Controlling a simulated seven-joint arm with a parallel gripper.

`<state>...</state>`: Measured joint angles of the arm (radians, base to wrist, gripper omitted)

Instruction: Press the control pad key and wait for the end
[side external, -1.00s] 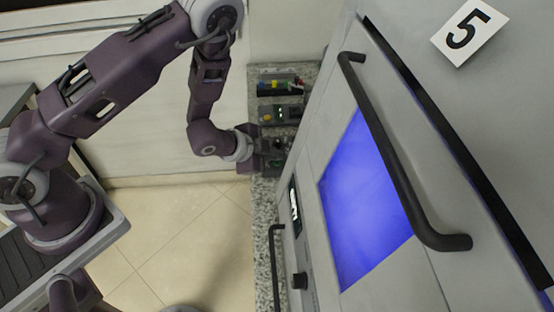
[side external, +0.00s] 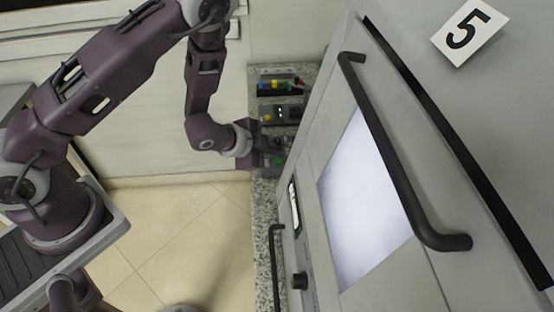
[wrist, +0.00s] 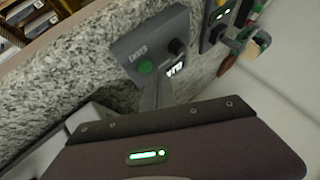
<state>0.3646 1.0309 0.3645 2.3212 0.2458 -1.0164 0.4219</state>
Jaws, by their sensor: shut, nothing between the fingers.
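The control pad (wrist: 125,48) is a small grey box with a green round key (wrist: 145,67), a black knob and a small lit display. It sits on the speckled counter. In the side external view the pad (side external: 275,160) is partly hidden by my gripper (side external: 268,150). In the wrist view my gripper (wrist: 158,95) has its fingers together, just below the green key. The key is uncovered there; I cannot tell whether a fingertip touches the pad. The machine's large window (side external: 365,205) glows pale white.
A grey machine with a long black handle (side external: 395,170) and a "5" label (side external: 468,32) fills the right side. Other control boxes (side external: 281,114) stand behind the pad on the narrow speckled counter (side external: 264,220). Tiled floor lies open to the left of the counter.

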